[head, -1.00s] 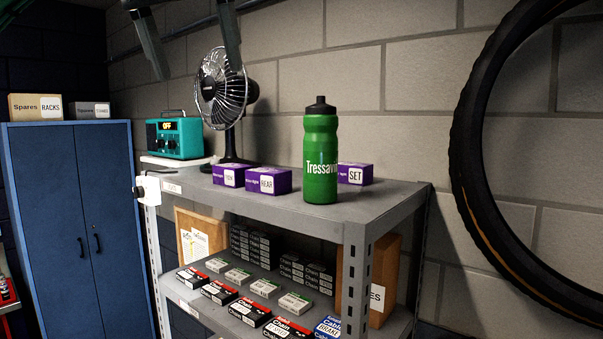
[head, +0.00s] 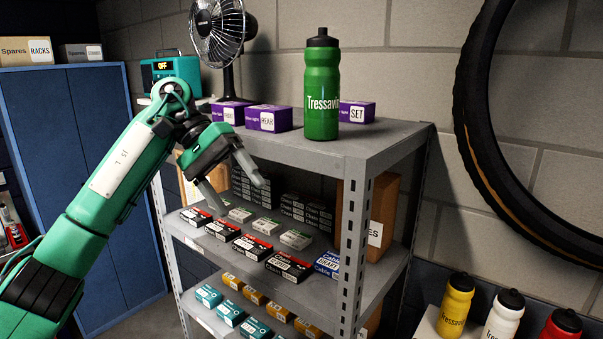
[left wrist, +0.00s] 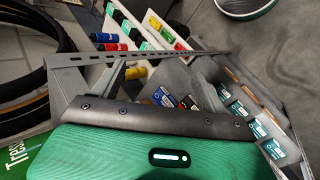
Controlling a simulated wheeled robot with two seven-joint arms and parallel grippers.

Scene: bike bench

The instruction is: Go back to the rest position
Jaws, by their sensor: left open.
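My left gripper (head: 228,179) is in front of the grey shelf unit (head: 385,150), near its left part, between the top shelf and the shelf of small boxes. Its two fingers are apart with nothing between them. In the left wrist view the fingers (left wrist: 155,82) show beyond the green housing, spread and empty. A green bottle (head: 321,90) stands upright on the top shelf, to the right of my left gripper and apart from it. Part of a green bottle also shows at the lower left edge of the left wrist view (left wrist: 25,160). My right gripper is not seen.
Purple boxes (head: 268,118) and a fan (head: 222,35) stand on the top shelf. Small boxes (head: 252,248) line the shelf below. A tyre (head: 475,130) hangs on the wall at right. Several bottles (head: 455,305) stand at the lower right. A blue cabinet (head: 65,130) is at left.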

